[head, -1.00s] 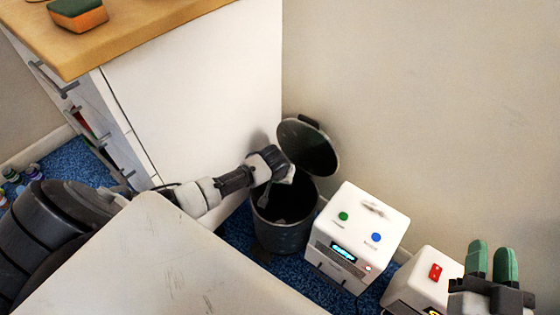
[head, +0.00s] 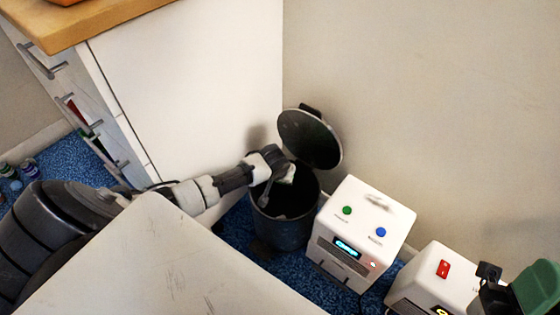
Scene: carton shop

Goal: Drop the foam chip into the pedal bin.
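The pedal bin (head: 283,232) is a dark round bin on the blue floor between the white cabinet and a white box. Its round lid (head: 309,138) stands open, tilted back towards the wall. My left gripper (head: 279,180) is over the bin's mouth, pointing down. A small pale patch shows at its fingers; I cannot tell whether this is the foam chip or part of the gripper. No foam chip can be made out elsewhere. My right gripper (head: 520,291), with green finger pads, is at the lower right, partly cut off; its fingers stood apart a second ago.
A white box (head: 365,226) with green and blue buttons stands just right of the bin. Another white box (head: 428,280) with a red switch is beyond it. The white cabinet (head: 195,95) with a wooden top is at left. Small bottles (head: 12,178) are at the far left.

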